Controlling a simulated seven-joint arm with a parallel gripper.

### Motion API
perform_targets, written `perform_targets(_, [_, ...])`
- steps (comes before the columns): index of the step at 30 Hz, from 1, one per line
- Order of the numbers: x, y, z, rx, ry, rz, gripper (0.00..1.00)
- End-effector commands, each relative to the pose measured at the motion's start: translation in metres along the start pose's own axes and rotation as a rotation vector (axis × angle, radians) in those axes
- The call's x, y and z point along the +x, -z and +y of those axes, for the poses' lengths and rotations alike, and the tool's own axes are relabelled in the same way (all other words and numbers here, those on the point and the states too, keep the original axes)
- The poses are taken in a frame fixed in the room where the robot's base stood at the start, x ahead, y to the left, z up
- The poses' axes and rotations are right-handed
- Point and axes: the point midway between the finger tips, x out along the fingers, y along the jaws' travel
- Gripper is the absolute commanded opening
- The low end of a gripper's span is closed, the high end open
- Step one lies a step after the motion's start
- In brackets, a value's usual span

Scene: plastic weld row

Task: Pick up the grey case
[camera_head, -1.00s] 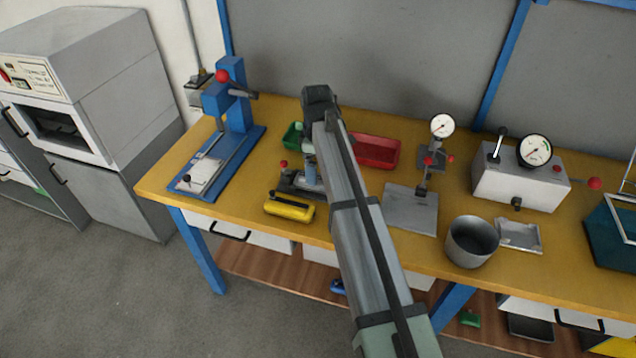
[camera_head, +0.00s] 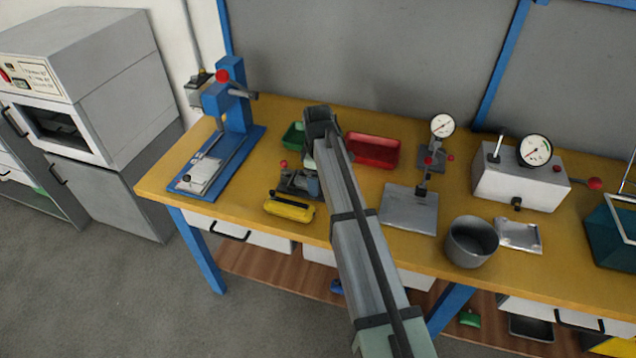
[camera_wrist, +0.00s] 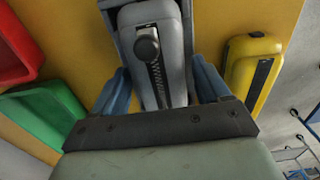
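In the wrist view, the grey case (camera_wrist: 170,75), with a dark zigzag strip and a round black knob (camera_wrist: 147,47) on it, lies in a dark grey holder (camera_wrist: 108,12). My gripper (camera_wrist: 160,68) is open, with one blue finger on each side of the case. I cannot tell whether either finger touches it. In the head view, my arm hides most of the case, and only part of the holder (camera_head: 290,183) shows beside my gripper.
A yellow case (camera_wrist: 252,70) lies close on the right in the wrist view. A green bin (camera_wrist: 50,112) and a red bin (camera_wrist: 18,45) stand on the left. A blue press (camera_head: 232,110) and a gauge stand (camera_head: 410,210) flank the spot on the yellow bench.

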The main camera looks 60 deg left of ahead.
Motion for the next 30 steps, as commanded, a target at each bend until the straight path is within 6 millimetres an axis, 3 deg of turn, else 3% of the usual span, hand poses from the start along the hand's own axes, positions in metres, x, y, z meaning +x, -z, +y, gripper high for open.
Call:
perform_targets(2, [0.0, 0.0, 0.0, 0.0, 0.0, 0.0, 0.67])
perform_targets(16, [0.0, 0.0, 0.0, 0.0, 0.0, 0.0, 0.22])
perform_targets(23, [-0.003, 0.0, 0.0, 0.0, 0.0, 0.0, 0.22])
perform_targets(30, [-0.034, 0.0, 0.001, 0.0, -0.002, 0.001, 0.22])
